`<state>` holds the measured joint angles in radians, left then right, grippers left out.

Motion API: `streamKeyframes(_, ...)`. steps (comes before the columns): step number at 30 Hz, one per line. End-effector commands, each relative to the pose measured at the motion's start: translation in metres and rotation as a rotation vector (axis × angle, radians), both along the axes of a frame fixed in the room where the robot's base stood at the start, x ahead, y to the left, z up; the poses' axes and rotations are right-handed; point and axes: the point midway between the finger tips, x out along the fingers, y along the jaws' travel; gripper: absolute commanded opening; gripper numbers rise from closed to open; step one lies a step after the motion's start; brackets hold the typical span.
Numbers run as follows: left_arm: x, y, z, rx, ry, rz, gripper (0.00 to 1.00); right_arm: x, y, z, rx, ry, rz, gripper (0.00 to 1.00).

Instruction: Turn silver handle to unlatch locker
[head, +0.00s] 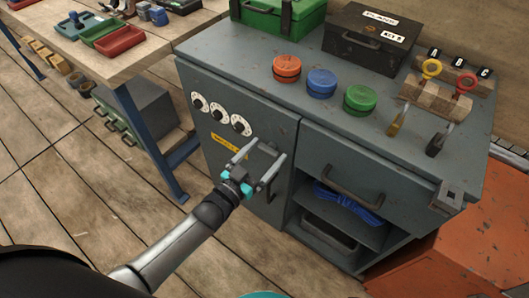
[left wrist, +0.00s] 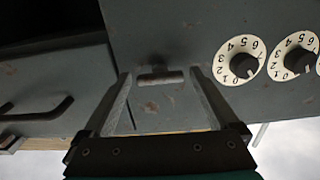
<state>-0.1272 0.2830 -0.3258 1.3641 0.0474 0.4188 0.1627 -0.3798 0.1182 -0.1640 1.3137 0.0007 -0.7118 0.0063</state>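The grey locker door (head: 222,165) is on the left front of the workbench, with a row of white dials (head: 217,112) and a yellow label (head: 229,144) on it. My left gripper (head: 262,155) is open in front of this door, right of the dials. In the left wrist view, a short silver bar handle (left wrist: 160,77) lies crosswise between the two spread fingertips, with a small gap visible on each side. I cannot make out the silver handle in the head view, where the gripper is in front of that area. My right gripper is not in view.
A dark pull handle (head: 271,185) is close below the gripper. A drawer with a bar handle (head: 353,185) and an open shelf with blue rope (head: 347,204) are to the right. Red, blue and green round tins (head: 322,82) stand on the top.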

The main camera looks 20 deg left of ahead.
Motion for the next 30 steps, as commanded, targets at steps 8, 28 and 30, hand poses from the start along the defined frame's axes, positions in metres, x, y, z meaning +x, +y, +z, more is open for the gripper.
streamKeyframes(8, 0.000, 0.000, 0.000, -0.002, 0.001, 0.000, 1.00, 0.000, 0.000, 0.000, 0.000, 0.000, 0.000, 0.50)
streamKeyframes(28, -0.088, 0.032, 0.001, 0.000, 0.005, 0.000, 1.00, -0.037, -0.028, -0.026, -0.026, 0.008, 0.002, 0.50)
streamKeyframes(30, -0.100, 0.036, 0.001, 0.000, 0.005, -0.001, 1.00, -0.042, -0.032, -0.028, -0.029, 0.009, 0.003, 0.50)
